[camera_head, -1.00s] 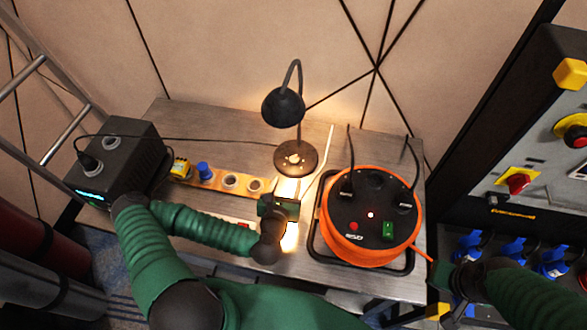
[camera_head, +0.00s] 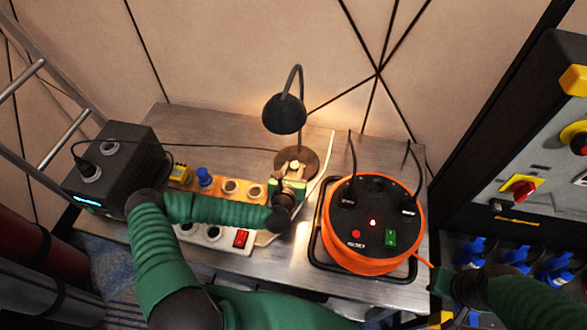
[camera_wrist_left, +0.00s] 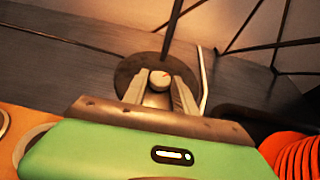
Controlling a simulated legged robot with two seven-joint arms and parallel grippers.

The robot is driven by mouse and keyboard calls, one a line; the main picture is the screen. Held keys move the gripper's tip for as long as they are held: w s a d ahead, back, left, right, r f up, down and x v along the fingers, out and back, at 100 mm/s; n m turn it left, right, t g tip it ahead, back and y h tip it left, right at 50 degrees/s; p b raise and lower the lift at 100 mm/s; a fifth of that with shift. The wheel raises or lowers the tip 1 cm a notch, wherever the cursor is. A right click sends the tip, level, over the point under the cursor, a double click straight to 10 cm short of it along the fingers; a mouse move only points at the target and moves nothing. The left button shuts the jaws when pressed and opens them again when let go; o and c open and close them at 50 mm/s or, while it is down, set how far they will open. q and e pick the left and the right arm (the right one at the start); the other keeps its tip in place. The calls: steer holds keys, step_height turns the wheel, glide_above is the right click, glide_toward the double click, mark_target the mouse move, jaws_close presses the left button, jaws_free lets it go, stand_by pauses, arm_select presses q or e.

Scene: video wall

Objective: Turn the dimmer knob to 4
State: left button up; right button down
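The dimmer knob (camera_head: 294,166) is a small pale round knob on the black round base of the desk lamp (camera_head: 284,114). In the left wrist view the knob (camera_wrist_left: 160,80) shows a short orange-red mark on its upper right; I cannot read any numbers. My left gripper (camera_head: 293,168) is over the lamp base. Its two fingers (camera_wrist_left: 159,86) are apart, with the knob between or just beyond their tips; I cannot tell whether they touch it. My right gripper (camera_head: 442,290) is low at the right, partly seen, its fingers unclear.
An orange cable reel (camera_head: 372,262) stands close to the right of the lamp. A power strip with a red switch (camera_head: 240,238) and an orange socket strip (camera_head: 216,186) lie left. A black box (camera_head: 112,165) stands far left. A control panel (camera_head: 545,160) is at the right.

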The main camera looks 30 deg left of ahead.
mark_target(292, 164)
arm_select(q)
jaws_close()
steer(key=shift+a+m+h, duration=0.15)
steer(key=shift+m+h, duration=0.15)
steer(key=m+h+b, duration=0.2)
steer(key=h, duration=0.1)
steer(key=shift+a+f+m+t, duration=0.15)
steer(key=shift+a+m+t, duration=0.15)
steer(key=shift+a, duration=0.1)
steer(key=m+h+b, duration=0.1)
steer(key=m+h, duration=0.1)
steer(key=h, duration=0.1)
steer(key=shift+a+m+b, duration=0.3)
steer(key=shift+b, duration=0.1)
steer(key=m+g+h, duration=0.1)
steer(key=m+h+b, duration=0.1)
steer(key=m+h, duration=0.1)
steer(key=m+g+h+b, duration=0.1)
steer(key=shift+w+a+m+g+h, duration=0.3)
steer(key=shift+a+h, duration=0.1)
steer(key=shift+w+a+m+g+h+b, duration=0.15)
steer(key=shift+m+g+h+b, duration=0.3)
steer(key=shift+m+g+h, duration=0.7)
steer(key=shift+w+a+m+g+h+b, duration=0.15)
steer(key=shift+m+g+h+b, duration=0.3)
steer(key=shift+m+g+h, duration=0.7)
steer(key=shift+d, duration=0.1)
